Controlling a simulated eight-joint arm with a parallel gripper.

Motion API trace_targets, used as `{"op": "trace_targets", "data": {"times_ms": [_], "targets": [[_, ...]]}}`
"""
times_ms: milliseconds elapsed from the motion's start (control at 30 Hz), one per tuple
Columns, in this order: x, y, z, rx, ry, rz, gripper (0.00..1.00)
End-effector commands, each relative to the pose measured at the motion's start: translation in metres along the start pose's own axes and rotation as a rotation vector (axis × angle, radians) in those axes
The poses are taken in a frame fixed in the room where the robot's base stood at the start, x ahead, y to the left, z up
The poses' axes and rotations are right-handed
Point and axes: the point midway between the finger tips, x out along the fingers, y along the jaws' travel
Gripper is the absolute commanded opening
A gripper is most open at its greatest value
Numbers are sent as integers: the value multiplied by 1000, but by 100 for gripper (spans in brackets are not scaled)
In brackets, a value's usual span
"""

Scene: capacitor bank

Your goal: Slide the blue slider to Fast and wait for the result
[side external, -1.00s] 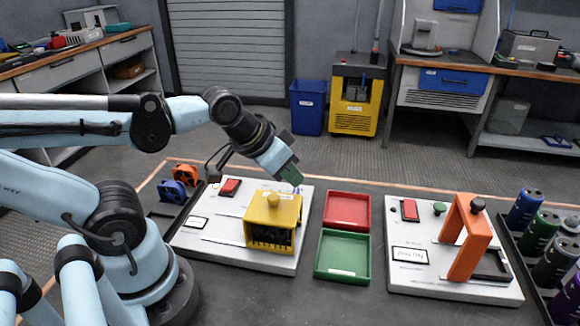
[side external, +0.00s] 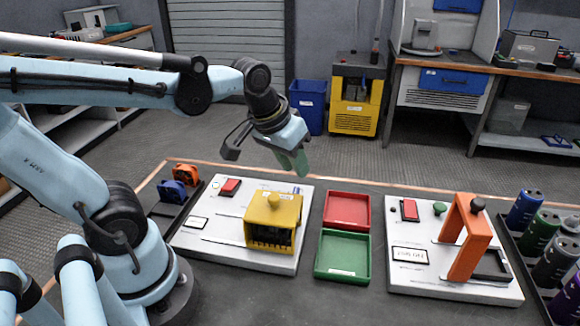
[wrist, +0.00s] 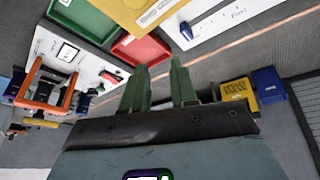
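The blue slider (wrist: 186,30) shows in the wrist view on the white board, beside a small printed label that seems to read "Fast" (wrist: 237,14). My gripper (side external: 302,170) hangs over the back right corner of the left white board (side external: 190,245). In the wrist view its two green fingers (wrist: 158,68) stand apart with nothing between them, clear of the slider.
Red (side external: 348,196) and green (side external: 360,256) trays lie to the right. The right board (side external: 450,288) carries an orange frame (side external: 470,245). Several capacitors stand far right.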

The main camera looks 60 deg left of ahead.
Motion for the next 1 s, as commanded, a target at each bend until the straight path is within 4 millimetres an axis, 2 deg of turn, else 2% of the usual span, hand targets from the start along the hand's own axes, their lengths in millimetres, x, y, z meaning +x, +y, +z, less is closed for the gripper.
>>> {"op": "trace_targets", "data": {"times_ms": [33, 200, 400, 667, 1000], "targets": [[2, -4, -9, -60, -43, -17, 28], [13, -19, -26, -255, -188, -79, 28], [28, -34, -40, -436, -318, -149, 28], [36, -41, -43, -517, -375, -185, 28], [58, -42, -34, -515, -374, -184, 28]]}}
